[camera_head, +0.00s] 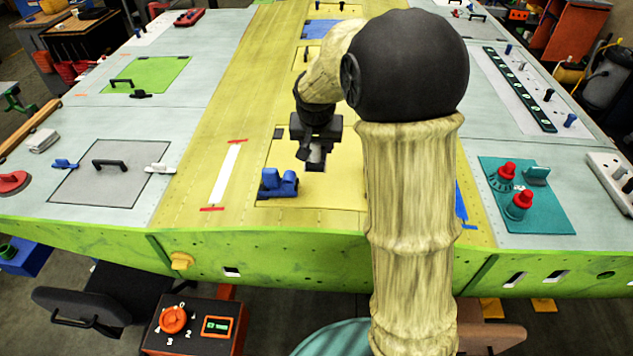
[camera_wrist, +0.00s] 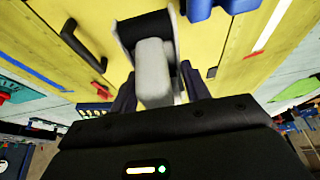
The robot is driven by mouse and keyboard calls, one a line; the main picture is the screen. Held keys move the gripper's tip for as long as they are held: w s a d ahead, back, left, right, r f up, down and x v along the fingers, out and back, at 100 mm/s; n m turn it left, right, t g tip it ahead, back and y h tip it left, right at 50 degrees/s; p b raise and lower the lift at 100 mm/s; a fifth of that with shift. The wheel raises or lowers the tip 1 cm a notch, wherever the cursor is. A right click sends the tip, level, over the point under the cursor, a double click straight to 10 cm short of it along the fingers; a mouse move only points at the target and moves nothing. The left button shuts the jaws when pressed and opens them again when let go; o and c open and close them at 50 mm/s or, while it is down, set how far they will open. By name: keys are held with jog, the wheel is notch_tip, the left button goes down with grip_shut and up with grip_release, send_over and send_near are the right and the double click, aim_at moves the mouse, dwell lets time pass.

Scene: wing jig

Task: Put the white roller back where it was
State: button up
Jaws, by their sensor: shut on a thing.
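The white roller (camera_wrist: 153,75) is between the fingers of my gripper (camera_wrist: 156,90). It shows a pale grey-white body and frame with a black cylinder at its far end. In the head view my gripper (camera_head: 315,160) points down over the yellow panel (camera_head: 335,190), and the roller is mostly hidden by it. Whether the roller touches the panel I cannot tell. A blue holder (camera_head: 278,184) stands on the panel just left of and nearer than my gripper. Part of it shows at the top of the wrist view (camera_wrist: 200,8).
A white strip with red ends (camera_head: 226,175) lies left of the yellow panel. A grey panel with a black handle (camera_head: 110,164) is farther left. A teal plate with red-topped fixtures (camera_head: 518,200) is at the right. My arm covers the panel's right side.

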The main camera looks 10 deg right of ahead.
jog(key=f, duration=0.2)
jog(key=f+p, duration=0.1)
jog(key=f, duration=0.2)
jog(key=shift+w+f, duration=0.2)
jog(key=shift+f, duration=0.05)
jog(key=shift+a+f, duration=0.15)
jog(key=shift+s, duration=0.2)
jog(key=shift+d+f+p, duration=0.25)
jog(key=shift+f+p, duration=0.05)
jog(key=shift+p, duration=0.05)
jog(key=shift+a+f+p, duration=0.1)
jog(key=shift+f+p, duration=0.25)
jog(key=shift+f, duration=1.2)
jog(key=shift+f, duration=0.1)
jog(key=o, duration=0.7)
jog(key=shift+c, duration=0.2)
jog(key=shift+r, duration=0.2)
